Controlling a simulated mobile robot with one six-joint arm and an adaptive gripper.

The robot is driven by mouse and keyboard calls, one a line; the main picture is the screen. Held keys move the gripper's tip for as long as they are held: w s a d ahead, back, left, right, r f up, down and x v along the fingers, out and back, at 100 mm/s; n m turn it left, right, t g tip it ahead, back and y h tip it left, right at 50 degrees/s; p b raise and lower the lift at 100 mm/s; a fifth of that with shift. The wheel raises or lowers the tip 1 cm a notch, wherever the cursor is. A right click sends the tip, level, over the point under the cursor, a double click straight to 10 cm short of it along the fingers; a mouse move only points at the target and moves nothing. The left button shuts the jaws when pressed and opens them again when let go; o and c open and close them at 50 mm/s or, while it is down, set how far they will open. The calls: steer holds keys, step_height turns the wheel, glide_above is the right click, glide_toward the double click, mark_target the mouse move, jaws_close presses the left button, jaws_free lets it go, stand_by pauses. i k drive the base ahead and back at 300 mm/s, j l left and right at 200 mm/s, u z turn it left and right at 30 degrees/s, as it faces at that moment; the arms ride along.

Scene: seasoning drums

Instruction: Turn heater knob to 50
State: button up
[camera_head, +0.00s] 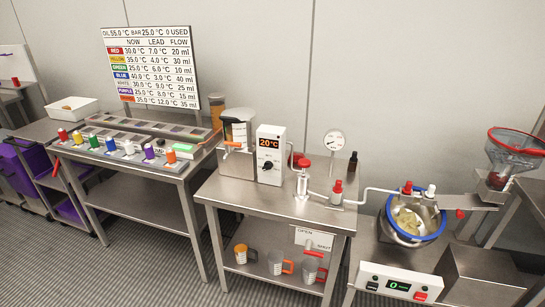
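The heater is a white upright box (270,154) on the middle steel table. Its orange display (269,142) reads 20°C. A black round heater knob (268,165) sits on its front face below the display. The marks around the knob are too small to read, so I cannot tell its exact setting. My gripper is not in view.
A clear jug (236,130) stands left of the heater. Red-capped fittings (303,166) and a pipe are to its right, with a gauge (334,142) behind. The table's front edge (250,198) is bare. Coloured bottles (110,143) line the left table.

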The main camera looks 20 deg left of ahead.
mark_target(268, 165)
steer(key=i+u, duration=0.15)
steer(key=i, duration=0.95)
